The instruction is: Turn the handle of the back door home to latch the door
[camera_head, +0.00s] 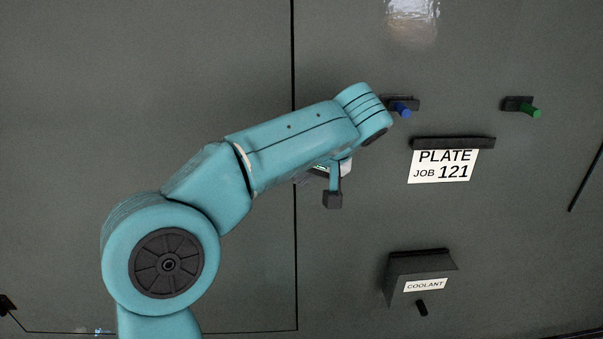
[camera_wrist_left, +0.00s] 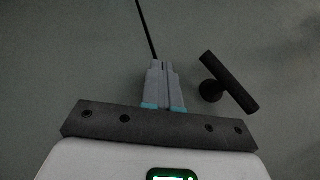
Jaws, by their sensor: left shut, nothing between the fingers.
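In the left wrist view, a dark T-shaped handle (camera_wrist_left: 230,82) stands out from a grey panel, its bar slanting down to the right. My left gripper (camera_wrist_left: 164,68) is shut and empty. In the picture its fingertips lie left of the handle, with a gap between them. In the head view, my left arm reaches across from the lower left. It hides its fingers there, and I cannot make out the T-handle. The grey door panel (camera_head: 60,130) appears left of a straight black seam (camera_head: 293,60) and shows no visible gap. My right gripper is not in view.
Right of the seam are a blue peg (camera_head: 404,112), a green peg (camera_head: 531,112), a plate holder with a white job card (camera_head: 443,167) and a dark coolant box (camera_head: 402,266). A thin black line (camera_head: 585,180) slants at the far right. Bare panel lies between them.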

